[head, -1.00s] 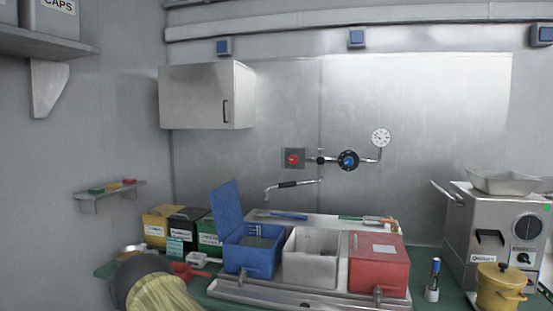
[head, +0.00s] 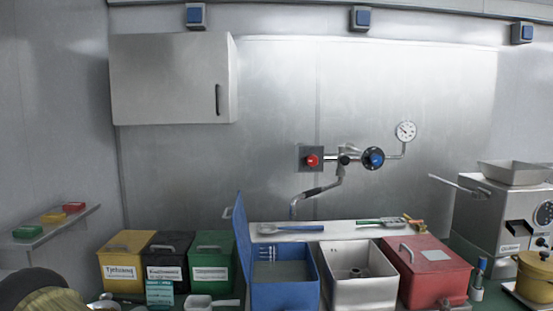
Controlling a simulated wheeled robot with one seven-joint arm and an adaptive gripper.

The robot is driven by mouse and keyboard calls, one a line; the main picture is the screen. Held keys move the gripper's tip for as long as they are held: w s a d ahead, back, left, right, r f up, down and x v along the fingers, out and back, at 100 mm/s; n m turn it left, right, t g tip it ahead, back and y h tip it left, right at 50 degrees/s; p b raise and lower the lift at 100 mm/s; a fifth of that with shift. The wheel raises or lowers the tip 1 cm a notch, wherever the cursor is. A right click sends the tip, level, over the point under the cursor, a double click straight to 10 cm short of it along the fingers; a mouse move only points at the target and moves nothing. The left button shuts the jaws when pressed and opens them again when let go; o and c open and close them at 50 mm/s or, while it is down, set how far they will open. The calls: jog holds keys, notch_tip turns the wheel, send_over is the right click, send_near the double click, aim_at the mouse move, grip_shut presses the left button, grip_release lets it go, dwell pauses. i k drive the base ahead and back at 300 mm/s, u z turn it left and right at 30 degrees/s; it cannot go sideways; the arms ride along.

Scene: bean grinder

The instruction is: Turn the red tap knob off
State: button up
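The red tap knob (head: 312,160) sits on a square grey wall plate at the left end of a metal pipe on the steel back wall. A blue round knob (head: 373,158) is on the same pipe to its right. A spout (head: 312,191) with a dark sleeve hangs below the pipe, its end above the back of the counter. Whether water runs from it cannot be made out. My gripper's fingers do not show; a dark rounded part with a yellowish ribbed piece at the bottom left may be part of my arm.
A steel cabinet (head: 170,79) hangs at the upper left. Below the tap stand an open blue bin (head: 285,296), a white bin (head: 362,291) and a closed red bin (head: 425,272). A grinder machine (head: 492,220) stands at the right. The wall area around the knob is clear.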

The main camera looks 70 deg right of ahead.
aim_at(312, 160)
jog(key=i, duration=0.55)
jog(key=z, duration=2.1)
